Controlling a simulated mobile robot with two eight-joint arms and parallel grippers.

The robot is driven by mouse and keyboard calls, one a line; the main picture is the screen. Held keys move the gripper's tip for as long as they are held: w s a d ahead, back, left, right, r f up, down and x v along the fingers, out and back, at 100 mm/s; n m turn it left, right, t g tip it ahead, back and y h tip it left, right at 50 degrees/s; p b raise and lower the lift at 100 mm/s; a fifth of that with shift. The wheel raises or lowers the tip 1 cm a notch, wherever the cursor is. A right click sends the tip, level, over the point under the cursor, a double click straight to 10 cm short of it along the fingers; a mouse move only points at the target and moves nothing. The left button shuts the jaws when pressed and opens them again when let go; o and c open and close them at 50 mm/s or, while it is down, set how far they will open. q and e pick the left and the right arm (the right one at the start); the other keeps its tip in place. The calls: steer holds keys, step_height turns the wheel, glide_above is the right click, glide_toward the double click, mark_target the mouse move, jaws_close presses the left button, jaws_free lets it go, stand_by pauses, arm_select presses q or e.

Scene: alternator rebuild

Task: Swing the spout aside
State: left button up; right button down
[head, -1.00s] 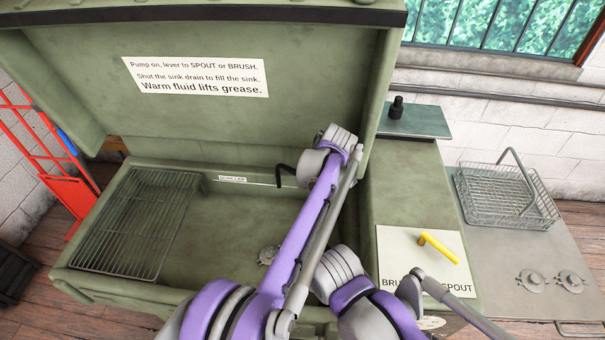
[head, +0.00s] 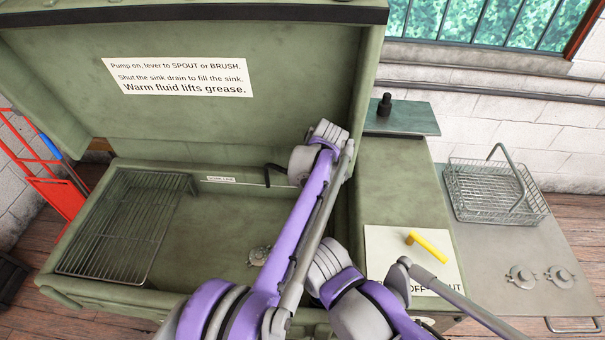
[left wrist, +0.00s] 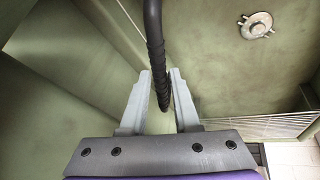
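The spout is a black bent tube. In the head view, the spout (head: 270,170) shows at the sink's back wall, left of my left wrist, with its end bent down. In the left wrist view, the spout (left wrist: 153,30) comes down from the top and passes between the fingers of my left gripper (left wrist: 159,78). The fingers stand open on either side of it, with slim gaps; contact at the tips cannot be told. My left fingers are hidden by the wrist in the head view. My right arm shows at the lower right, but its gripper cannot be seen.
The green sink (head: 215,225) has a wire rack (head: 125,225) at left and a drain (head: 258,255) in its floor. Its raised lid (head: 290,80) stands behind. A yellow lever (head: 427,246) and a wire basket (head: 490,190) are at right. The sink's middle floor is clear.

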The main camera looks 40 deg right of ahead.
arm_select(q)
steer(key=shift+o, duration=1.1)
steer(key=shift+r, duration=0.1)
steer(key=v, duration=1)
steer(key=shift+s+r, duration=0.2)
steer(key=shift+r, duration=0.05)
